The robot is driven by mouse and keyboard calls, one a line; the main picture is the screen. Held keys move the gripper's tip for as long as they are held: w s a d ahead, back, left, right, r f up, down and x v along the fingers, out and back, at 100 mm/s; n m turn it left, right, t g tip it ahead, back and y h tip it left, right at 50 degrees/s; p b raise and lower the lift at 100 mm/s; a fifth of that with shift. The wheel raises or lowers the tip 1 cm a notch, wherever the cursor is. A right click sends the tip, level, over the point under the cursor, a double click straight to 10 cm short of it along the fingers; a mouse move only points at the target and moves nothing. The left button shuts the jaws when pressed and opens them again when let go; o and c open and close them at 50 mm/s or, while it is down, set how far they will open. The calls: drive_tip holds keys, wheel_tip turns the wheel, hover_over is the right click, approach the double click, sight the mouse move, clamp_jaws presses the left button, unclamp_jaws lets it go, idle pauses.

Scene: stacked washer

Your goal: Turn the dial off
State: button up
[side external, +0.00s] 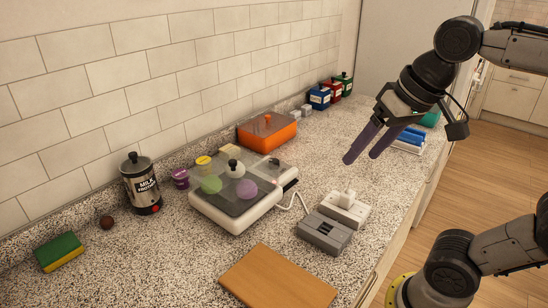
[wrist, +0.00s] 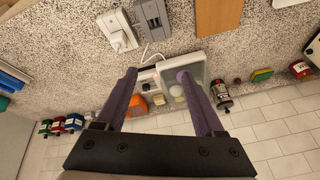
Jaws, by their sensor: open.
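A white countertop appliance (side external: 228,216) with a see-through dark top stands on the speckled counter in the side view. A small dark knob (side external: 275,162) shows near its right back corner, and a dark part (side external: 290,185) is on its right end. I cannot tell which is the dial or how it is set. The appliance also shows in the wrist view (wrist: 195,60), partly behind the fingers. My gripper (side external: 361,157) has purple fingers, open and empty, above the counter to the right of the appliance. In the wrist view, my gripper (wrist: 158,72) points toward the appliance's end without visible contact.
An orange lidded pot (side external: 267,133) is behind the appliance. A milk frother (side external: 141,184) stands left. A grey block (side external: 324,233), a white socket block (side external: 344,209) with a cord, and a wooden board (side external: 278,279) lie in front. Colored bottles (side external: 331,91) stand at the back.

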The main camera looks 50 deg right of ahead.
drive_tip(key=w+d+r+m+g, duration=0.1)
drive_tip(key=w+d+r+m, duration=0.15)
drive_tip(key=w+r, duration=0.5)
drive_tip(key=m+g, duration=0.4)
drive_tip(key=m, duration=0.1)
hover_over(274, 161)
wheel_tip(274, 161, down, 14)
wheel_tip(274, 161, down, 13)
drive_tip(key=shift+d+r, duration=0.1)
drive_tip(key=shift+r, duration=0.05)
clamp_jaws()
